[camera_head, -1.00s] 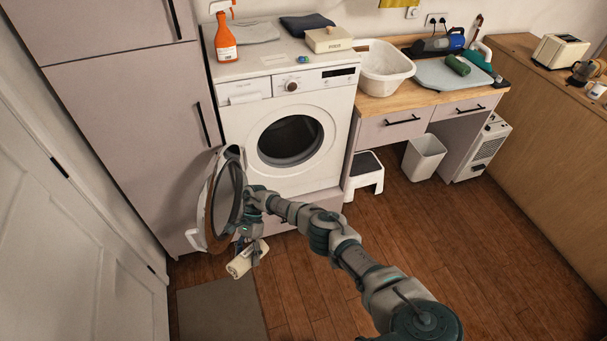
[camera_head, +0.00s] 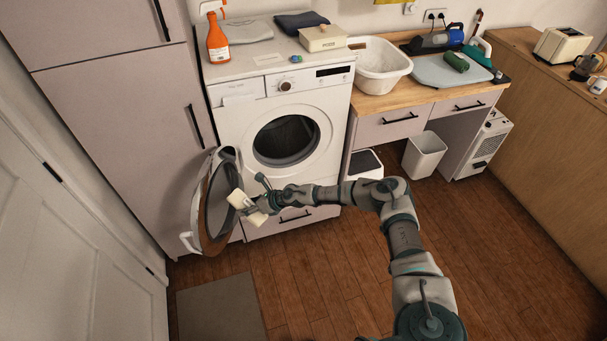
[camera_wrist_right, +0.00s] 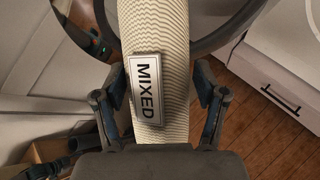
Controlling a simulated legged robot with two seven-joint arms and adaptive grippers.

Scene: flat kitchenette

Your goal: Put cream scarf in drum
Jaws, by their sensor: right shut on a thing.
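The cream scarf shows in the head view (camera_head: 241,203) as a pale rolled bundle. In the right wrist view the scarf (camera_wrist_right: 162,28) is a ribbed cream roll with a tag reading MIXED. My right gripper (camera_head: 252,207) is shut on it, with a finger on each side of the roll. It holds the scarf in front of the open washer door (camera_head: 219,190), left of and below the drum opening. The drum (camera_head: 287,140) is a dark round hole in the white washer, with no gripper in it. My left gripper is not in view.
The open door stands out to the left, near the tall cabinet (camera_head: 122,130). A spray bottle (camera_head: 217,42), folded cloths and a box (camera_head: 323,38) sit on the washer top. A white basin (camera_head: 381,66) stands on the counter. The floor in front is clear around a grey mat (camera_head: 222,309).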

